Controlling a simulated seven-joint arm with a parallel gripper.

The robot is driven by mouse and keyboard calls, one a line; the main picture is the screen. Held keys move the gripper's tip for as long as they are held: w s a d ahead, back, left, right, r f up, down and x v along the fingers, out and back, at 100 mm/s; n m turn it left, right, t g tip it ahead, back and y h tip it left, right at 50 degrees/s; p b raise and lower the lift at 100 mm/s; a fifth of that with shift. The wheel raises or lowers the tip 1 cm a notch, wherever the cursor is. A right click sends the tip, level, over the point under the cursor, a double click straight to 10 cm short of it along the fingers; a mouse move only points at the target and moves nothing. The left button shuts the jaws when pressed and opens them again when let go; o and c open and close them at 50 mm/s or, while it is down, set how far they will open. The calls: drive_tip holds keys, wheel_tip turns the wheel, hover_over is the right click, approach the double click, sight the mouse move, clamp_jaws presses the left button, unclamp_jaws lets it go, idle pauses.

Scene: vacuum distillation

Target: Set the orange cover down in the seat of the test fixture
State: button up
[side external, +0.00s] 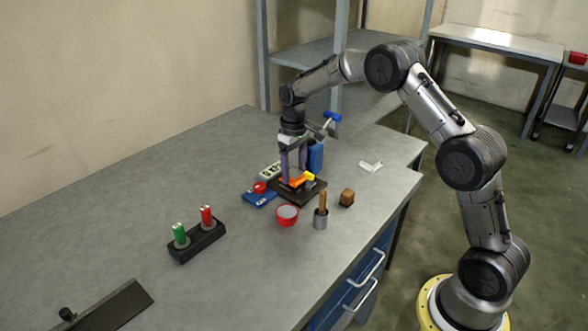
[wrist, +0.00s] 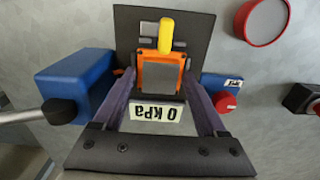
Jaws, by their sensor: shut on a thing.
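The orange cover (wrist: 146,72), a square frame around a grey middle, sits between the fingertips of my gripper (wrist: 160,82) in the wrist view. My gripper is shut on its two sides. The test fixture (wrist: 127,27) is a dark square plate below and beyond the cover, with a yellow part (wrist: 172,33) rising at the cover's far edge. In the side view my gripper (side external: 294,178) points down over the fixture (side external: 292,199), with the orange cover (side external: 296,182) low on it beside the yellow part (side external: 309,177). The seat is hidden; I cannot tell whether the cover touches it.
A blue block (side external: 316,156) stands close behind the fixture. A black rack (side external: 197,243) stands left; bench between is clear.

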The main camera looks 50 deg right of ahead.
drive_tip(key=shift+f, duration=0.6)
idle(0.6)
drive_tip(key=o, duration=1.5)
drive_tip(key=shift+o, duration=0.4)
drive_tip(key=shift+f, duration=0.15)
drive_tip(key=shift+r, duration=3.65)
